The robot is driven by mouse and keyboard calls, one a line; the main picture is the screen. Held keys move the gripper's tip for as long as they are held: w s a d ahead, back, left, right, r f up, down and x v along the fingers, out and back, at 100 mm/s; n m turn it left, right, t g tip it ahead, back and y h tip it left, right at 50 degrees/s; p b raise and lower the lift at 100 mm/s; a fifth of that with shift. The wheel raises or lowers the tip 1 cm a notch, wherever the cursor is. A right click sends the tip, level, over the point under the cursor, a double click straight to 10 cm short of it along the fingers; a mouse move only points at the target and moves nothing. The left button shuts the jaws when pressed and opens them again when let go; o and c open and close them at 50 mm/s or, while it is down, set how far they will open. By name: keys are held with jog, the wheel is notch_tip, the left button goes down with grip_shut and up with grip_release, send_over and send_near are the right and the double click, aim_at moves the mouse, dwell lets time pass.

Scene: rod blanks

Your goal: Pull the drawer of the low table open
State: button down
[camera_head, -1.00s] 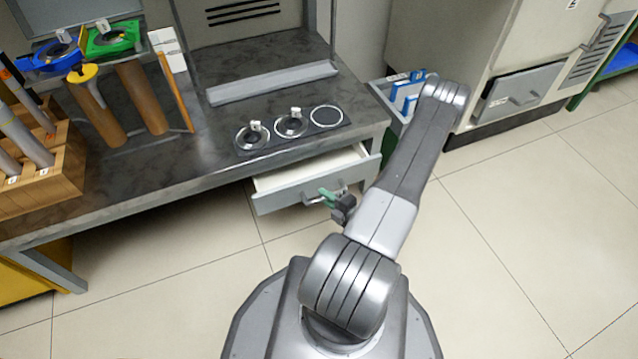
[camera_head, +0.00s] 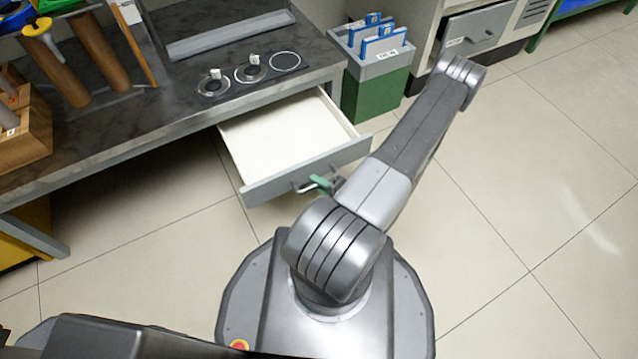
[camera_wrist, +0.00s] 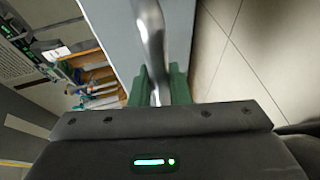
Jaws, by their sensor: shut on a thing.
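The low table (camera_head: 110,165) has a dark speckled top and a grey frame. Its drawer (camera_head: 285,135) stands far out, showing an empty white inside and a grey front. A metal bar handle (camera_head: 305,188) is on that front. My gripper (camera_head: 322,184) is at the handle, its green fingers shut on it. In the wrist view my gripper (camera_wrist: 160,88) has a green finger on each side of the silver handle (camera_wrist: 151,45), with the grey drawer front (camera_wrist: 112,30) beside it.
A green bin (camera_head: 375,95) with a grey top and blue-and-white items stands right of the table. Round discs (camera_head: 250,73), a grey bar (camera_head: 225,37) and a wooden rack (camera_head: 25,140) are on the tabletop. The tiled floor (camera_head: 520,190) at right is clear.

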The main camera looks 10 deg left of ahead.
jog(key=c, duration=1.4)
grip_release()
jog(key=shift+o, duration=0.2)
jog(key=p+v, duration=0.3)
jog(key=v, duration=1)
jog(key=shift+s+d, duration=0.2)
jog(key=shift+d, duration=0.15)
jog(key=shift+r, duration=0.1)
jog(key=shift+b+x, duration=1.5)
jog(key=shift+x, duration=5.4)
